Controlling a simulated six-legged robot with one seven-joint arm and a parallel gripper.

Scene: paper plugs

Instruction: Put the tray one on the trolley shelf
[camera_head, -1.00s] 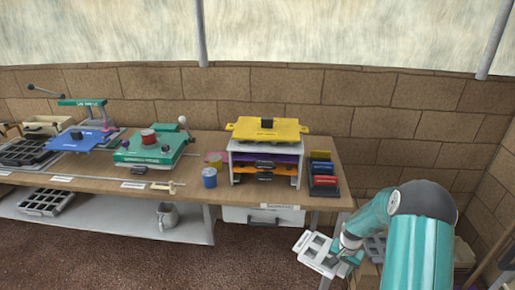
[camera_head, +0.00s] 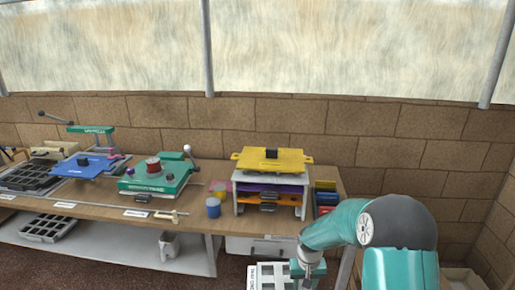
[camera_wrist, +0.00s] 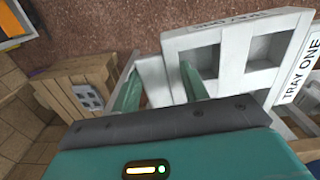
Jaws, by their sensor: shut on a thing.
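The white tray one (camera_wrist: 232,55), with square openings and a "TRAY ONE" label, is held by my gripper (camera_wrist: 160,85) in the wrist view. The green fingers are shut on its near edge. In the head view the tray (camera_head: 268,276) is at the bottom, cut off by the frame edge, with my gripper (camera_head: 308,270) at its right side. The tray is in front of the bench, lower than its top. I cannot pick out the trolley shelf with certainty in these views.
The wooden bench (camera_head: 110,208) carries a yellow plate (camera_head: 270,160) on a rack, a green device (camera_head: 155,180) and a blue cup (camera_head: 213,208). A grey tray (camera_head: 47,228) lies on the low shelf (camera_head: 120,245). A wooden crate (camera_wrist: 75,75) stands left in the wrist view.

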